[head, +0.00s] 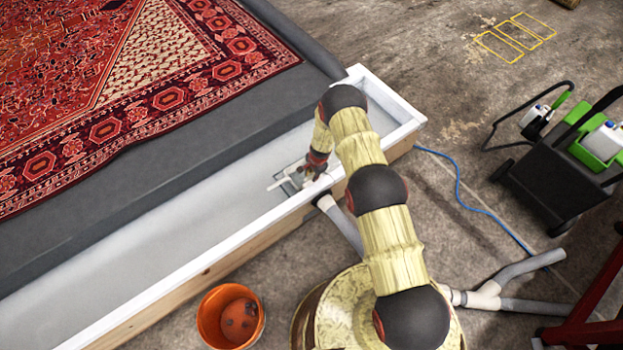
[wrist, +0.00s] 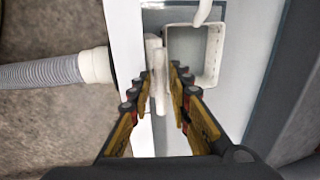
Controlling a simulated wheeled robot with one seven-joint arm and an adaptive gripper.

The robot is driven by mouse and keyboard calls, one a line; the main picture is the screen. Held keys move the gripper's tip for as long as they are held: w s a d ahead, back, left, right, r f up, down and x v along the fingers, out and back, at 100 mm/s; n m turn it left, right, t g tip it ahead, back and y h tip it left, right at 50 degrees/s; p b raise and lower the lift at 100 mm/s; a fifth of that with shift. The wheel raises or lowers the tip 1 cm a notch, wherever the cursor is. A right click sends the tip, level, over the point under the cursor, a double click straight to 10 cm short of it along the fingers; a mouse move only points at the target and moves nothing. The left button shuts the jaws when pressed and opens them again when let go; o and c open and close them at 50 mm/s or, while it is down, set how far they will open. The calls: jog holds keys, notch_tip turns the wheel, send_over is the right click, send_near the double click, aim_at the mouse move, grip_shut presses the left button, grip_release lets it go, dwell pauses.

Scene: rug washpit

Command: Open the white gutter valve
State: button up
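The white gutter valve shows in the head view as a white bar (head: 279,183) by a small square fitting inside the gutter, next to my gripper (head: 314,170). In the wrist view a narrow white upright piece (wrist: 157,75) of the valve stands between the two fingertips of my gripper (wrist: 160,82). The fingers are apart, one on each side of this piece, with a small gap visible. My arm hides part of the valve in the head view.
The white-rimmed gutter (head: 215,245) runs along the dark wash platform (head: 150,185) with a red rug (head: 110,135). A grey drain hose (wrist: 40,74) meets the gutter's outer wall. An orange bucket (head: 212,318) and a blue hose (head: 458,188) are on the floor.

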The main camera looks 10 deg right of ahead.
aim_at(312, 176)
jog(key=shift+w+a+f+b, duration=0.15)
jog(key=shift+f+b, duration=0.1)
jog(key=shift+f, duration=0.55)
jog(key=shift+w+f+b, duration=0.15)
jog(key=shift+f+b, duration=0.1)
jog(key=shift+f, duration=0.55)
jog(key=shift+c, duration=0.4)
jog(key=c, duration=0.4)
grip_shut()
